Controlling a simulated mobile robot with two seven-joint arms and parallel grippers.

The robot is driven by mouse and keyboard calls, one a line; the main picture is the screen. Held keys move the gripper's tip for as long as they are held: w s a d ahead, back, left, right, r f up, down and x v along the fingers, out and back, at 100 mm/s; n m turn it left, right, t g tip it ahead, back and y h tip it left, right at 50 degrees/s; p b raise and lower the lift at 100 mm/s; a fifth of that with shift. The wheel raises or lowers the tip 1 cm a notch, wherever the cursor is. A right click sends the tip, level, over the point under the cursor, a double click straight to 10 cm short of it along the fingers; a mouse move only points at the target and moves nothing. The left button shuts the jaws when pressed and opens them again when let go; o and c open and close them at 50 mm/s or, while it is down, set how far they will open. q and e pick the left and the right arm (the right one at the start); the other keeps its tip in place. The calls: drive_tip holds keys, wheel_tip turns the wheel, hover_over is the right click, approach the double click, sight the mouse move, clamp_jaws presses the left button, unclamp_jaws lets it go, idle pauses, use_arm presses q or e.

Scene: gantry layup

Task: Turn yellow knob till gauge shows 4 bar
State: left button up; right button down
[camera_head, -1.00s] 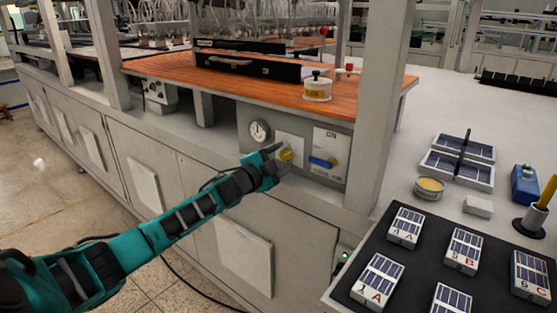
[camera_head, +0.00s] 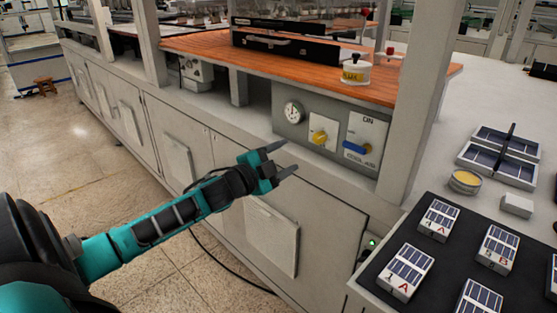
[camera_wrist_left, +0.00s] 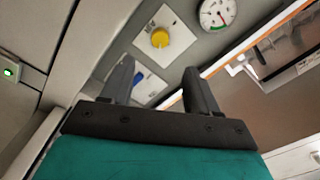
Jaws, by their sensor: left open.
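The yellow knob (camera_head: 318,137) sits on a white plate on the grey panel (camera_head: 300,110) under the orange bench top. It also shows in the left wrist view (camera_wrist_left: 160,38), with no finger touching it. The round gauge (camera_head: 293,112) is left of the knob; in the left wrist view the gauge (camera_wrist_left: 217,13) shows a red needle and a green mark, but its figures are too small to read. My left gripper (camera_head: 287,159) is open and empty, apart from the panel, below and left of the knob. My right gripper is not in view.
A blue lever (camera_head: 357,149) is on a plate right of the knob. A grey post (camera_head: 415,90) stands right of the panel. A dark mat (camera_head: 440,265) with several solar cell blocks lies at lower right. Free floor is at left.

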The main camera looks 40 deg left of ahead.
use_arm(q)
drive_tip(key=shift+s+a, duration=0.1)
drive_tip(key=shift+s, duration=0.65)
drive_tip(key=s+d+f+n+g, duration=0.2)
drive_tip(key=s+d+f+n, duration=0.1)
drive_tip(key=s+d+f, duration=0.4)
drive_tip(key=s+d+f+n+g, duration=0.25)
drive_tip(key=d+f, duration=0.25)
drive_tip(key=f, duration=0.5)
drive_tip(key=s+d+f+n+g, duration=0.1)
drive_tip(key=s+d+f+n, duration=0.1)
drive_tip(key=s+d, duration=0.3)
drive_tip(key=s+d+f+n+g+h, duration=0.1)
drive_tip(key=s+d+f+n, duration=0.1)
drive_tip(key=s+d+f, duration=0.3)
drive_tip(key=shift+s+d+g, duration=0.35)
drive_tip(key=shift+s+d, duration=0.25)
drive_tip(key=shift+d, duration=0.05)
